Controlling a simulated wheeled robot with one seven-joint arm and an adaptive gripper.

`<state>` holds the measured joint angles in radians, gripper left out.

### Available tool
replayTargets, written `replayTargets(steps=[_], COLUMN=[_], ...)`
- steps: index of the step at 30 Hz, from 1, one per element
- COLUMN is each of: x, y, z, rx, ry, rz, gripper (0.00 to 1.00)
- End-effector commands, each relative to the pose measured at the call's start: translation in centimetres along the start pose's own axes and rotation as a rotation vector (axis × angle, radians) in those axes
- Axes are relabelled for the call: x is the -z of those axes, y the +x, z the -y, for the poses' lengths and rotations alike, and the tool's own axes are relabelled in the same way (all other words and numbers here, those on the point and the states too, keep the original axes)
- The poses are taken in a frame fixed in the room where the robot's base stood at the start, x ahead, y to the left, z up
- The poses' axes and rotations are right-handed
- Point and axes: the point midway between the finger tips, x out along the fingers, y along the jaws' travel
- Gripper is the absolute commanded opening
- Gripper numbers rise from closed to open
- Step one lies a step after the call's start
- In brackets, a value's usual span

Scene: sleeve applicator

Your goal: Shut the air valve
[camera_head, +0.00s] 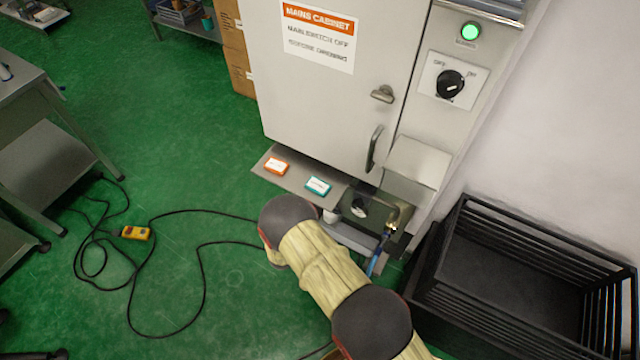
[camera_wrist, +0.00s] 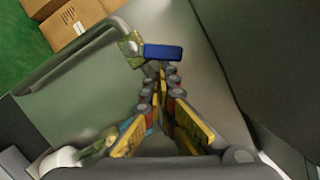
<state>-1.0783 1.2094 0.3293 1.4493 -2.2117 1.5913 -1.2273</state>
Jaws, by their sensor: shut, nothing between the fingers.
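The air valve shows in the wrist view as a small brass-coloured body (camera_wrist: 130,48) with a blue lever (camera_wrist: 163,52) pointing right across the picture. My gripper (camera_wrist: 156,70) is shut and empty. Its fingertips lie just below the blue lever in that picture; I cannot tell whether they touch it. In the head view a brass fitting (camera_head: 392,218) with a blue hose (camera_head: 376,262) sits at the cabinet's lower right corner. My gripper cannot be made out in the head view, where my arm reaches toward the low shelf.
The mains cabinet (camera_head: 330,100) stands above, with a rotary switch (camera_head: 450,84) and a lit green lamp (camera_head: 469,32). An orange box (camera_head: 276,166) and a teal box (camera_head: 318,186) lie on the shelf. A black crate (camera_head: 540,270) stands right. Cable (camera_head: 203,285) lies on the floor.

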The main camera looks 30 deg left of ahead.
Motion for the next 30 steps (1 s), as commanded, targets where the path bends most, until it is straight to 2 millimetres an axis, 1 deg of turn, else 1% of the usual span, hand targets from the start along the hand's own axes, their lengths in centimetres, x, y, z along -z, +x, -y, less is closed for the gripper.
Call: replayTargets(steps=[1,4,9,15,30], x=[-0.7,-1.3,-1.9,-2.4,-3.0], y=[0.1,0.2,0.3,0.5,0.7], z=[0.4,0.7,1.1,1.3,1.5], rx=[-0.009,-0.031,-0.066,-0.097,-0.095], ry=[-0.038,-0.128,-0.266,-0.391,-0.382], rz=[0.002,0.002,0.002,0.001,0.001], gripper=[0.00,0.00,0.00,0.00,0.00])
